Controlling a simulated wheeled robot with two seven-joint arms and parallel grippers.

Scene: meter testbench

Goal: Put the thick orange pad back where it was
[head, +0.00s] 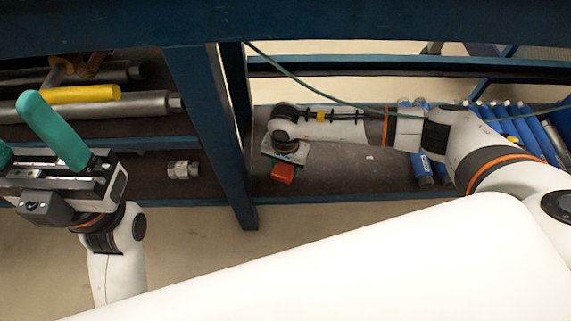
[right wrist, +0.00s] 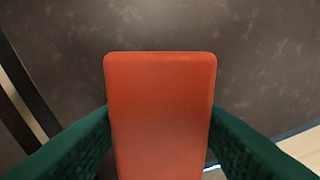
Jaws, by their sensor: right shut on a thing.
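The thick orange pad (head: 283,173) shows in the head view below my right gripper (head: 284,160), over the dark brown shelf board (head: 335,175). In the right wrist view the pad (right wrist: 160,110) is a red-orange block with rounded corners. It stands between the two green fingers of my right gripper (right wrist: 160,130), which is shut on it. The board lies beyond the pad; I cannot tell whether they touch. My left gripper (head: 28,140) is at the left of the head view, with its green fingers spread apart and nothing seen between them.
A blue post (head: 212,130) stands left of the right gripper. Several blue cylinders (head: 515,125) lie at the right of the shelf. A metal fitting (head: 183,170), grey bars and a yellow tube (head: 85,95) lie in the left bay. The board right of the pad is bare.

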